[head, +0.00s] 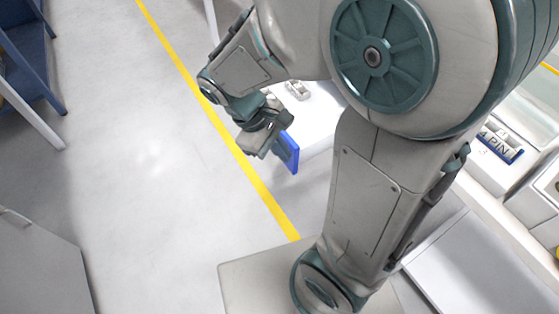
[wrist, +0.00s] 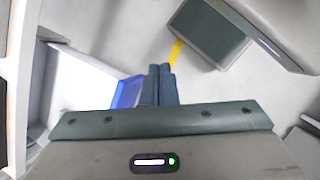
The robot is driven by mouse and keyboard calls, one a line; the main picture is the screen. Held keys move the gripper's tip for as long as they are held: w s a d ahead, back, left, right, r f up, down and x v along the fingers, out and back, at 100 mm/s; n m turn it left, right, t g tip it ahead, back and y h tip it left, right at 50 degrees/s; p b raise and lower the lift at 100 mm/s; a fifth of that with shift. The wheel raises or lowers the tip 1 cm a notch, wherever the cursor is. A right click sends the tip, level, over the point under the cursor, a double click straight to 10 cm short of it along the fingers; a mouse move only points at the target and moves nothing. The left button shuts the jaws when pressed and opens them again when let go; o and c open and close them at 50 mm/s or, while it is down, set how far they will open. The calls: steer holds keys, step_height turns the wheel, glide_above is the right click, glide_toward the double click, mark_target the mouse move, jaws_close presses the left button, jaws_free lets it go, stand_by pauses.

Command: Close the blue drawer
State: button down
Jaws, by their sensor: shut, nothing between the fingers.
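The blue drawer (head: 289,152) shows its blue front beside a white unit in the head view, standing out from it; how far it is open is hard to tell. Its blue part also shows in the wrist view (wrist: 128,93), just left of my fingers. My gripper (head: 270,138) is right by the blue front and covers part of it in the head view. In the wrist view my gripper (wrist: 160,72) has its two dark fingers together with nothing between them. Whether the fingers touch the drawer cannot be told.
A yellow line (head: 220,128) runs along the grey floor, with free floor to its left. A blue rack (head: 28,45) stands at the upper left and a grey cabinet (head: 40,268) at the lower left. A labelled bin (head: 500,145) sits on the right counter.

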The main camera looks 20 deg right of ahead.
steer(key=w+a+f+n+t+h+b, duration=0.1)
steer(key=w+a+f+n+h+b, duration=0.2)
steer(key=f, duration=0.4)
steer(key=a+f+n+h+b, duration=0.1)
steer(key=f+n+h+b, duration=0.3)
steer(key=f+b, duration=0.25)
steer(key=n+t+h+b, duration=0.5)
steer(key=n+t, duration=0.1)
glide_toward(292, 162)
steer(key=b+x, duration=0.1)
steer(key=x, duration=0.5)
steer(key=shift+d+b, duration=0.3)
steer(key=shift+b, duration=0.1)
steer(key=shift+d, duration=0.15)
